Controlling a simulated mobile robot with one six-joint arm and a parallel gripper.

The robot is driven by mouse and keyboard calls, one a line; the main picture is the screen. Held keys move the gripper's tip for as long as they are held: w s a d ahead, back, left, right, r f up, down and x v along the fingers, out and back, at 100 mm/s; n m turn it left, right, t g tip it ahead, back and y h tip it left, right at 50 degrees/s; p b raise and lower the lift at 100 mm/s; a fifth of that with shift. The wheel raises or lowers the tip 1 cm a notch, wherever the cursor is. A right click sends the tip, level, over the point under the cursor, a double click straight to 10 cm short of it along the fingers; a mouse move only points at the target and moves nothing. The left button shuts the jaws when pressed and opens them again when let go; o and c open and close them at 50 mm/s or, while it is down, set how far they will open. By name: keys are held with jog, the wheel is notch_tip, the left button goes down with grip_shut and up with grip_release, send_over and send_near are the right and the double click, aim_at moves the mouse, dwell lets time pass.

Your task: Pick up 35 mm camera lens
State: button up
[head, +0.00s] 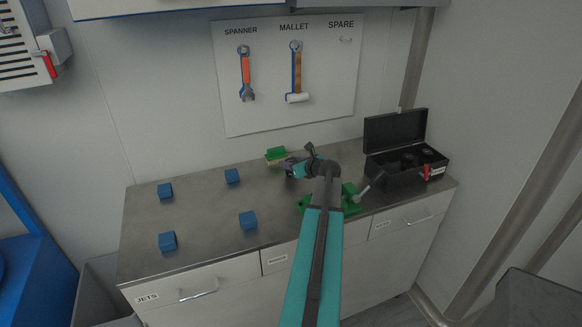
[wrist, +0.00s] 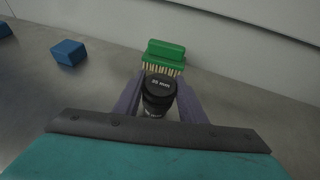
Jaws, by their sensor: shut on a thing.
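The 35 mm camera lens (wrist: 160,92) is a black cylinder with "35 mm" in white on its cap. In the wrist view it stands between the two purple fingers of my gripper (wrist: 160,98), which is shut on it. In the head view my gripper (head: 288,163) is over the back middle of the counter, and my arm hides most of that spot. I cannot pick out the lens there. Whether the lens still touches the counter is hard to tell.
A green brush (wrist: 165,56) lies just beyond the lens near the wall. Several blue blocks (head: 232,176) are spread on the counter's left half. An open black toolbox (head: 400,178) stands at the right end. Green items (head: 350,198) lie beside my arm. A tool board (head: 330,95) hangs behind.

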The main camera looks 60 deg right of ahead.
aim_at(290, 161)
jog(key=shift+r, duration=0.2)
jog(key=shift+r+b, duration=0.75)
jog(key=shift+r, duration=0.7)
jog(key=s+a+r+b, duration=0.1)
jog(key=s+a+b, duration=0.1)
jog(key=s, duration=0.5)
jog(key=s+a+b, duration=0.2)
jog(key=s+a, duration=0.2)
jog(key=s, duration=0.4)
jog(key=shift+r, duration=0.4)
